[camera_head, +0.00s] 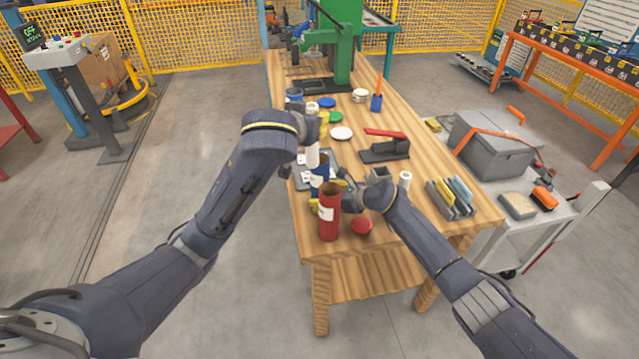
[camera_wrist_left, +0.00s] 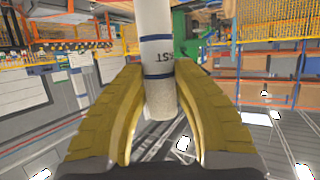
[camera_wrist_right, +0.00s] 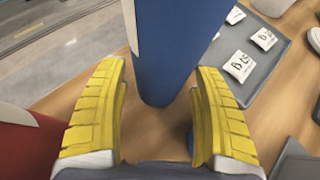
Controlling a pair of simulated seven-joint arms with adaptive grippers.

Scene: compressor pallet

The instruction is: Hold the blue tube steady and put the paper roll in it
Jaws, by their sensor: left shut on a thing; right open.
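The blue tube (camera_head: 319,186) stands upright on the wooden table, with a white label on it. In the right wrist view the blue tube (camera_wrist_right: 180,45) is between and just beyond the fingertips of my right gripper (camera_wrist_right: 160,75), which is open; I cannot tell whether they touch. In the head view my right gripper (camera_head: 343,191) is low beside the tube. The paper roll (camera_head: 312,156), white with blue bands, is upright over the tube; the gap or overlap between them is unclear. My left gripper (camera_wrist_left: 160,85) is shut on the paper roll (camera_wrist_left: 157,50).
A red tube (camera_head: 329,217) and a red lid (camera_head: 361,225) are at the near edge. A grey tray (camera_wrist_right: 265,90) with white packets lies beside the blue tube. A black stapler-like tool with a red handle (camera_head: 385,148) and a white roll (camera_head: 404,181) are to the right.

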